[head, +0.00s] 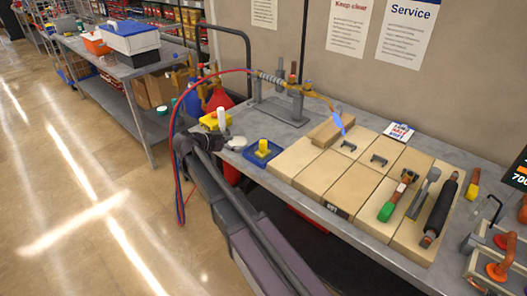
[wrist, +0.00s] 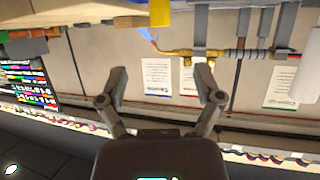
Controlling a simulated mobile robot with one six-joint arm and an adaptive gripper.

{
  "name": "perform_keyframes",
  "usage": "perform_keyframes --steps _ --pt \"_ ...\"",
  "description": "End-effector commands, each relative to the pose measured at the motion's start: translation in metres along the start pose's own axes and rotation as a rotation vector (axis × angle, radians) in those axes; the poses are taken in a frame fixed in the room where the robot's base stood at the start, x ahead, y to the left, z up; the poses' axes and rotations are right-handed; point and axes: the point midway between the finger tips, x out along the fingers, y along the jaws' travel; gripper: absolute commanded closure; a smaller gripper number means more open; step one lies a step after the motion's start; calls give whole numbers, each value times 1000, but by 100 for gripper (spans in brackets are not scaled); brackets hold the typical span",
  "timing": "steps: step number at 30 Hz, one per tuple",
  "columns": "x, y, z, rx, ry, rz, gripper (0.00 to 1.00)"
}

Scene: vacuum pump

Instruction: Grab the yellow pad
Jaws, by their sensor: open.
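A flat yellow pad (head: 209,123) lies at the left end of the workbench in the head view, with a white cylinder beside or on it. A yellow upright piece (head: 263,147) stands in a small blue tray (head: 250,155). In the wrist view, which looks upside down, a yellow cylinder (wrist: 159,12) hangs in from the top edge, beyond the fingers; I cannot tell for sure which yellow thing it is. My gripper (wrist: 160,82) is open, with nothing between its fingers. In the head view my arm reaches the bench's left end, its gripper end hard to make out.
Light boxes or panels (head: 330,172) cover the middle of the workbench. A torch on a stand (head: 285,105) has a blue flame and trailing red and blue hoses. A green-handled tool (head: 390,205) and black roller (head: 438,212) lie to the right. Posters hang on the wall behind.

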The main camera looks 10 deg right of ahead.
Motion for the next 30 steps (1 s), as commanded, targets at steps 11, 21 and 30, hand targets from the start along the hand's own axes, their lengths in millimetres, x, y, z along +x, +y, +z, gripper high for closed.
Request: perform_keyframes --steps 11,21,30 --pt "51 0 3 0 -1 2 16" --pt "82 0 0 0 -1 1 16" --pt "82 0 0 0 -1 2 16"
